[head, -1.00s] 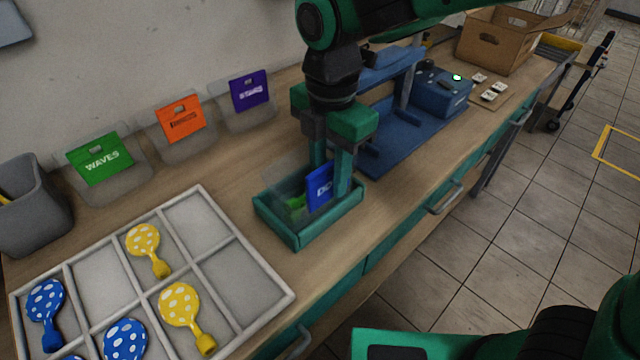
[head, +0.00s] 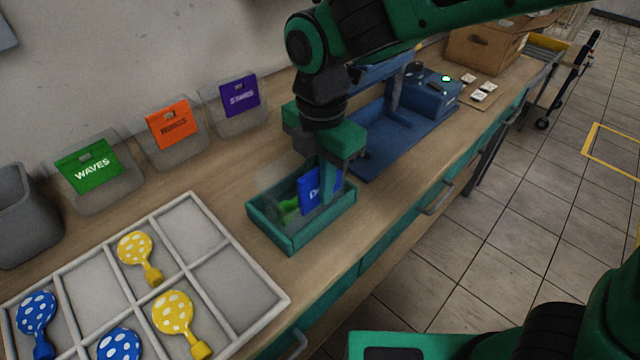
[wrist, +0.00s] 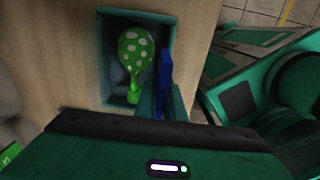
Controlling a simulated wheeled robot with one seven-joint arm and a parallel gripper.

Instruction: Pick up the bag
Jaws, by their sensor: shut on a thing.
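The bag (head: 288,184) is clear, with a blue header card (head: 311,190) and a green balloon inside. It stands in a small green tray (head: 290,240) on the workbench. My gripper (head: 328,182) reaches down into the tray and is shut on the bag at its blue card. In the wrist view the card (wrist: 165,80) shows edge-on between the fingers, with the white-dotted green balloon (wrist: 134,52) beside it. Whether the bag still touches the tray floor cannot be told.
A white divided tray (head: 280,300) with blue and yellow dotted balloons lies at the left. Holders with green (head: 88,166), orange (head: 172,124) and purple (head: 239,94) cards stand along the wall. A blue machine (head: 432,96) and a cardboard box (head: 485,52) are farther back.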

